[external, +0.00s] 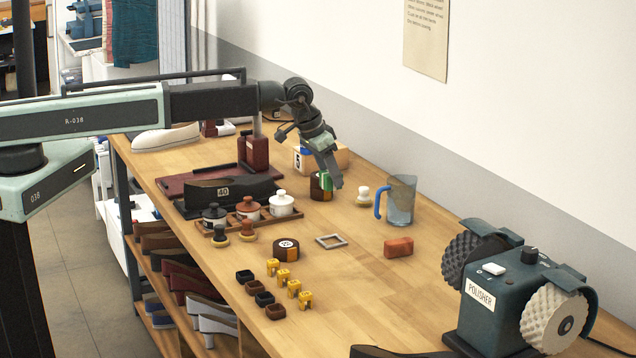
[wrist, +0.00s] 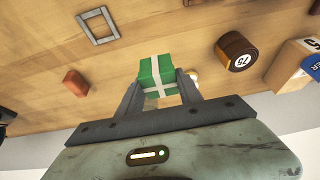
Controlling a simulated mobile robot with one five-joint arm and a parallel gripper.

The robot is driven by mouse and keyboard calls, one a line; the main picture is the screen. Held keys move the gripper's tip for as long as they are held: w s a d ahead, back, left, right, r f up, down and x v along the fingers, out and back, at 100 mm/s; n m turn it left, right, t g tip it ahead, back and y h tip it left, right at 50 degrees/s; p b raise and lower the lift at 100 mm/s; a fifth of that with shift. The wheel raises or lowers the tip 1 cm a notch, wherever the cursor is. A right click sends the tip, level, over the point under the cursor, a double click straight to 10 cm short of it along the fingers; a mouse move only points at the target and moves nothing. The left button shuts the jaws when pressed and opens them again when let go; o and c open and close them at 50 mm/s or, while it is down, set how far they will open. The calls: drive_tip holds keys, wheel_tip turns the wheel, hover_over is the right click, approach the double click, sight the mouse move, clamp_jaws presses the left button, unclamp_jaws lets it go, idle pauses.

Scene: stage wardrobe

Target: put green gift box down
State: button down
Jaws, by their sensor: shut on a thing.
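The green gift box (wrist: 152,74) with white ribbon is between the two fingers of my gripper (wrist: 160,92) in the wrist view. My gripper (external: 331,182) is shut on it and points down over the middle of the bench. In the external view only a small green part of the gift box (external: 326,181) shows beside the fingers. I cannot tell whether its underside touches the bench (external: 350,285).
A round brown tin (wrist: 236,50) stands close by. A white-knobbed brush (external: 362,196), blue jug (external: 401,200), red-brown block (external: 398,247) and square grey frame (external: 331,241) are around it. The polisher (external: 505,300) stands front right. Bare wood lies between the frame and block.

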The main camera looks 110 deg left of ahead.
drive_tip(key=shift+s+a, duration=0.25)
drive_tip(key=shift+a, duration=0.15)
wheel_tip(320, 180, down, 10)
drive_tip(key=b, duration=1)
drive_tip(key=shift+f+b, duration=0.2)
drive_tip(key=shift+b, duration=0.1)
drive_tip(key=shift+d+r, duration=0.1)
drive_tip(key=shift+r, duration=0.15)
drive_tip(key=shift+f, duration=0.2)
drive_tip(key=c, duration=0.8)
unclamp_jaws()
drive_tip(key=shift+r, duration=0.1)
